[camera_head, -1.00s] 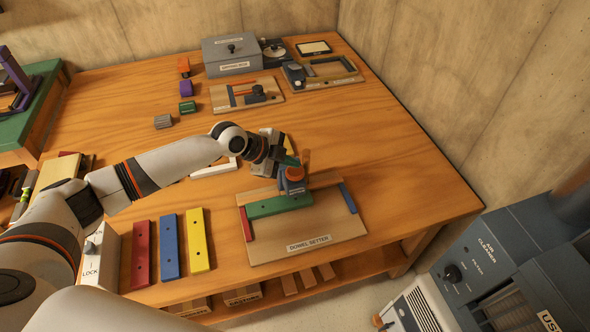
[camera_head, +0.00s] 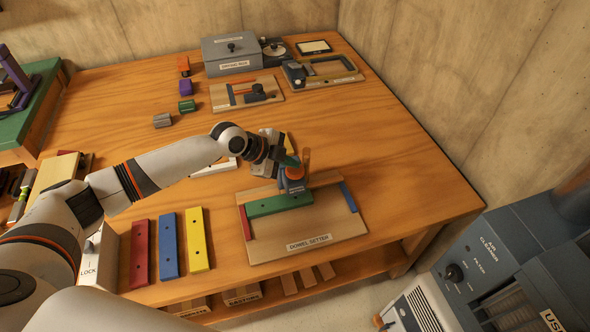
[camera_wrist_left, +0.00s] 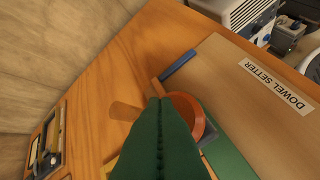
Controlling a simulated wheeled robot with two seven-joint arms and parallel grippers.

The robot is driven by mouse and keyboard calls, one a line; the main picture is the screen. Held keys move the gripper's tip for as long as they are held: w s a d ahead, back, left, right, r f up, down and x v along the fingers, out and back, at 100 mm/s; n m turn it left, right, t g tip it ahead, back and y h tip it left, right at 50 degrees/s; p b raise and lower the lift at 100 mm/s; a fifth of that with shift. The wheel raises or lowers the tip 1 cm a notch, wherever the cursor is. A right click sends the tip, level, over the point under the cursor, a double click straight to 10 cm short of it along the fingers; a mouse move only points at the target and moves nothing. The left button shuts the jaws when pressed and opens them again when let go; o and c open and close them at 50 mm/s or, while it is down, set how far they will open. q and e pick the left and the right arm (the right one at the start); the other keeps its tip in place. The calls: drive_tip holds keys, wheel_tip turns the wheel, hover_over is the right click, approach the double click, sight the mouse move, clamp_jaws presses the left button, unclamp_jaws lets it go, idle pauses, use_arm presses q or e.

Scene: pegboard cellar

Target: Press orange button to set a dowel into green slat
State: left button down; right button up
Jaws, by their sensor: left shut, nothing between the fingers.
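The dowel setter (camera_head: 335,222) is a labelled wooden board near the front right of the bench. The green slat (camera_head: 280,206) lies on it between a red and a blue strip; it also shows in the wrist view (camera_wrist_left: 228,158). A blue-grey post (camera_head: 294,186) stands behind the slat and carries the round orange button (camera_head: 297,173). My left gripper (camera_head: 291,163) is shut and empty, its green fingertips over the button. In the wrist view the fingers cover part of the orange button (camera_wrist_left: 203,118); whether they touch it, I cannot tell. My right gripper is out of view.
A brown upright peg (camera_head: 306,159) stands close behind the button. Red (camera_head: 139,252), blue (camera_head: 168,246) and yellow (camera_head: 197,240) slats lie left of the setter. A grey box (camera_head: 230,55) and other fixtures stand at the back. The bench right of the setter is clear.

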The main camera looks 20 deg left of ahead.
sight(290, 171)
use_arm(q)
drive_tip(key=shift+f+b, duration=0.85)
drive_tip(key=shift+f, duration=0.25)
idle(1.0)
drive_tip(key=shift+r, duration=0.1)
drive_tip(key=shift+r+p, duration=1)
drive_tip(key=shift+r, duration=0.35)
drive_tip(key=shift+r+p, duration=1.85)
drive_tip(key=shift+r, duration=0.75)
drive_tip(key=shift+f, duration=0.1)
